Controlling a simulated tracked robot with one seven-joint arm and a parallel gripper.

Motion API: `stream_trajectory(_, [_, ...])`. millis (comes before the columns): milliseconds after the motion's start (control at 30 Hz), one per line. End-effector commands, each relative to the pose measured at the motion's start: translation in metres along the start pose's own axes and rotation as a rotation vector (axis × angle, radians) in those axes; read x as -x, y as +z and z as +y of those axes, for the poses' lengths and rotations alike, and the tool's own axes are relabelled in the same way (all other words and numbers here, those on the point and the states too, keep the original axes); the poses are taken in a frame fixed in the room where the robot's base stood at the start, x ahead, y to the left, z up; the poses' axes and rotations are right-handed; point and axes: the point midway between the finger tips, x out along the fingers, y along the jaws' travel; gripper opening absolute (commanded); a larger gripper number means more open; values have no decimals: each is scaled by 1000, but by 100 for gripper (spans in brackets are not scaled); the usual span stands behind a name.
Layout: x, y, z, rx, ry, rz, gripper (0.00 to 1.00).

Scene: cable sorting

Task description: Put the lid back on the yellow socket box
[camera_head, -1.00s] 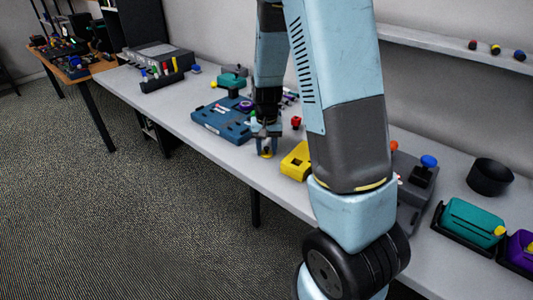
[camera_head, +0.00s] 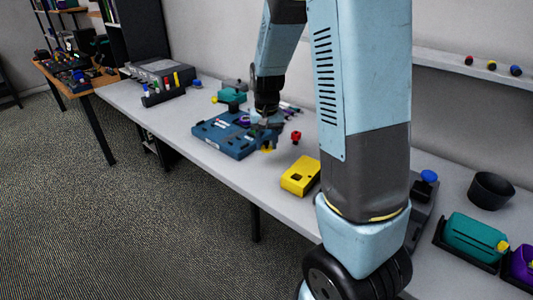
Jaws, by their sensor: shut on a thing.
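The yellow socket box (camera_head: 297,176) sits on the grey table near its front edge, just left of my arm. Dark spots show on its near side; its far right part is close to my arm's outline. My gripper (camera_head: 267,142) is at the right edge of the blue tray, left of and behind the box, apart from it. Whether this piece is the lid I cannot tell.
The blue tray (camera_head: 212,138) holds several small parts. A red piece (camera_head: 296,136) stands between the tray and the box. A teal piece (camera_head: 231,96) is behind. A black bowl (camera_head: 491,190) and a teal box (camera_head: 474,237) are at right. Table around the yellow box is clear.

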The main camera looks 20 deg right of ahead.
Motion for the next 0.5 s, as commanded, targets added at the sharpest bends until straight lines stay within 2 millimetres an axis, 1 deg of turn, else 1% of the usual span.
stream_trajectory(33, [7, 0, 0, 0, -2, 3, 13])
stream_trajectory(133, [15, 3, 4, 1, -1, 1, 13])
stream_trajectory(233, [22, 14, 15, 8, 0, 1, 13])
stream_trajectory(500, [30, 63, 60, 44, -1, 1, 13])
